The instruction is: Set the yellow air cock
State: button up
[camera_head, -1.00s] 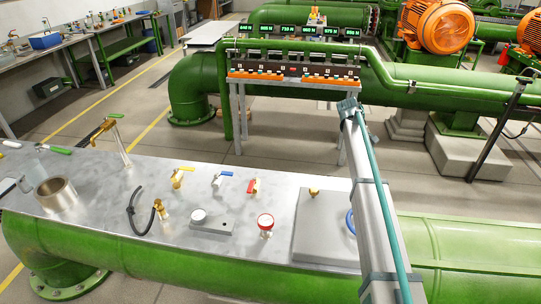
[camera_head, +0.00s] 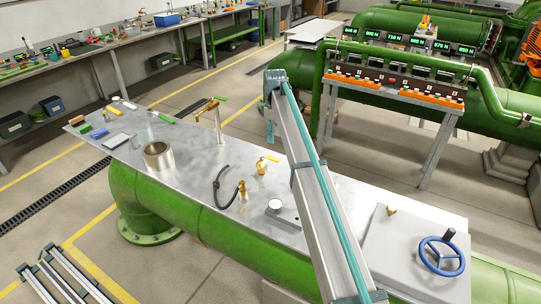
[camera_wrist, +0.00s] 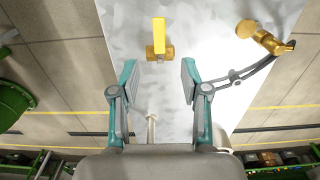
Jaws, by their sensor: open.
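The yellow air cock (camera_head: 262,167) stands on the grey metal table top (camera_head: 225,180), with a brass body and a yellow lever. In the wrist view the cock (camera_wrist: 160,45) is above the middle, its lever pointing to the top of the picture. My gripper (camera_wrist: 160,82) is open and empty, its two fingers apart. The cock shows just beyond the gap between the fingertips, roughly centred on it; I see no contact. In the head view my arm crosses the table just right of the cock, and the gripper is not clearly visible there.
A brass fitting with a dark hose (camera_head: 241,190) stands left of the cock; it also shows at upper right in the wrist view (camera_wrist: 264,38). A metal cup (camera_head: 158,156) and tall brass tap (camera_head: 217,115) are farther left. A grey box with a blue handwheel (camera_head: 441,253) is right.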

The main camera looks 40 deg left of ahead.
aim_at(274, 159)
notch_tip(274, 159, down, 10)
jog(key=p, duration=0.3)
jog(key=shift+f, duration=0.2)
grip_shut()
dwell(0.3)
